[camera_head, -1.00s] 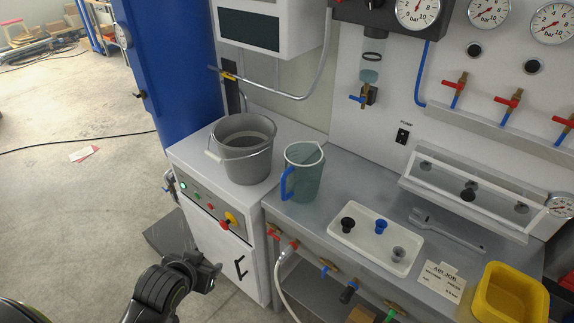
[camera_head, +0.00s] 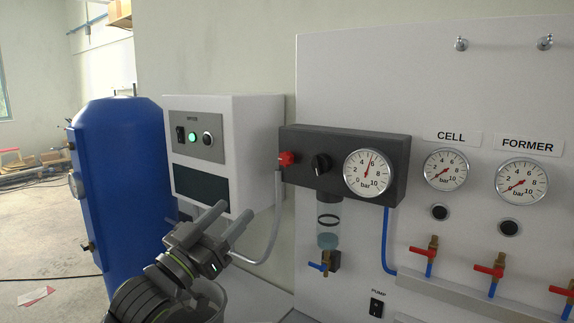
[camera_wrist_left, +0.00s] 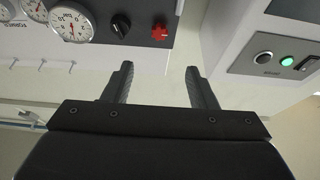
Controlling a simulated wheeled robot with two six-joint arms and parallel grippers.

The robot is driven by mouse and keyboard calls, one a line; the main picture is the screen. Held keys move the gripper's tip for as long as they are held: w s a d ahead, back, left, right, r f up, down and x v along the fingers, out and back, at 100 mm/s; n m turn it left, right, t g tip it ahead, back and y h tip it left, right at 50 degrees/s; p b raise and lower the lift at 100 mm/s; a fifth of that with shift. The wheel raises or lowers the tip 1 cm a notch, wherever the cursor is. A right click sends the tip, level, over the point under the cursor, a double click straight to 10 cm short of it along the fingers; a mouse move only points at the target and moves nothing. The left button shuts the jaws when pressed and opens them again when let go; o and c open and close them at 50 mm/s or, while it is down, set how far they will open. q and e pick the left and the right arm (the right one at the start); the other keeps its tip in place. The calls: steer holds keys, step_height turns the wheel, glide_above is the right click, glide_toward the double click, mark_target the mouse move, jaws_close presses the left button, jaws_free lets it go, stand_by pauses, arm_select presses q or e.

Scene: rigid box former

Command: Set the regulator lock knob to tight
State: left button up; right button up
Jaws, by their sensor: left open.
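The dark regulator block (camera_head: 395,165) is on the wall panel. It has a red knob (camera_head: 287,158) at its left end, a black knob (camera_head: 320,164) with a pale mark, and a round gauge (camera_head: 367,173) reading a little above 5 bar. I cannot tell which knob is the lock knob. My left gripper (camera_head: 232,213) is open and empty, below and left of the red knob, in front of the white box. In the left wrist view the red knob (camera_wrist_left: 160,32) and black knob (camera_wrist_left: 121,24) lie beyond the open fingers (camera_wrist_left: 159,68), apart from them. My right gripper is out of view.
A white control box (camera_head: 262,130) with a lit green button stands out left of the regulator, above a bent grey pipe (camera_head: 270,235). A clear bowl (camera_head: 328,232) hangs under the regulator. A blue tank (camera_head: 120,190) stands left. Red-handled valves (camera_head: 424,252) line the lower right.

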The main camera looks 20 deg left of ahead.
arm_select(q)
steer(key=w+r, duration=0.2)
steer(key=p, duration=0.3)
glide_toward(284, 161)
steer(key=x, duration=0.7)
steer(key=shift+r+p, duration=0.1)
steer(key=shift+p, duration=0.2)
steer(key=shift+w+d+r, duration=0.1)
steer(key=shift+w, duration=0.2)
steer(key=shift+w+d+r, duration=0.15)
steer(key=shift+w, duration=0.2)
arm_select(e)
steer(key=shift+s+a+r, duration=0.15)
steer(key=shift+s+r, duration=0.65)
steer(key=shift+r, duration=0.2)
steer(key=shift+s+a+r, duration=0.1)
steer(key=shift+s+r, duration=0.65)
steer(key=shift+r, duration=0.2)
